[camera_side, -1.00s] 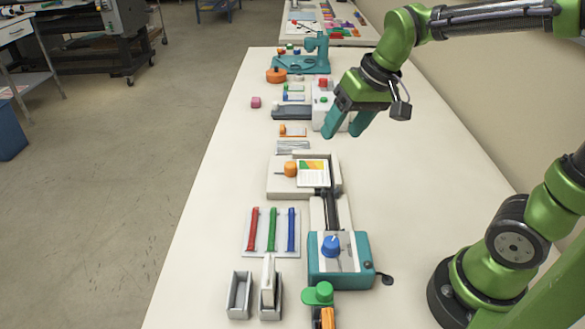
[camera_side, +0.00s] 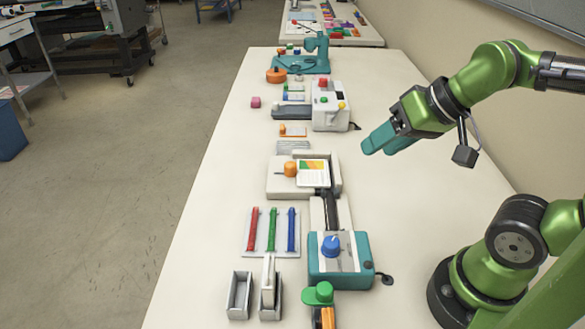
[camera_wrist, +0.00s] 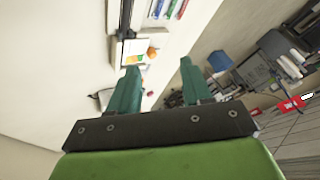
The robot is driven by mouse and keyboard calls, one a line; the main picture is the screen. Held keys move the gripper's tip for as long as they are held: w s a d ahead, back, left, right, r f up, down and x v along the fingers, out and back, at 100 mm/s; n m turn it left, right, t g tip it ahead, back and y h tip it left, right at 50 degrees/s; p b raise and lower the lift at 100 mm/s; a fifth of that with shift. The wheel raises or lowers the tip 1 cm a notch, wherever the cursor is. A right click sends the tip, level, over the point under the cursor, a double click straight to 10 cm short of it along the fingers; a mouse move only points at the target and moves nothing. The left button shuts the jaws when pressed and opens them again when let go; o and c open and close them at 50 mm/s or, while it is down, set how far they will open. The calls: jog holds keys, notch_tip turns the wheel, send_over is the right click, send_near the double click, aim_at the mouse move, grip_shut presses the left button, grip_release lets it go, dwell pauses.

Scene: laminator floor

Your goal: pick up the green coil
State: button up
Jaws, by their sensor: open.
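The green coil (camera_side: 272,230) is a long thin strip lying on a pale tray (camera_side: 249,253). It lies between a red coil (camera_side: 253,229) and a blue coil (camera_side: 291,230). My gripper (camera_side: 376,145) is open and empty, raised over the right side of the table, well behind and to the right of the coils. In the wrist view its two teal fingers (camera_wrist: 160,68) are spread apart with nothing between them. Coloured strips on the tray show at that view's top edge, with the green one (camera_wrist: 171,8) in the middle.
A teal machine with a blue knob (camera_side: 331,245) stands right of the tray. Two grey holders (camera_side: 239,295) stand in front. A card press with an orange knob (camera_side: 290,169) is behind. The table's right side is mostly clear.

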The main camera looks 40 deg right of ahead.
jog(key=m+g+h, duration=0.2)
jog(key=m+g, duration=0.3)
jog(key=g, duration=0.2)
send_over(272, 226)
notch_tip(272, 226, down, 7)
notch_tip(272, 226, down, 11)
jog(key=shift+w+d+f, duration=0.1)
jog(key=shift+d, duration=0.05)
jog(key=shift+f, duration=2.75)
jog(key=shift+c, duration=0.2)
grip_shut()
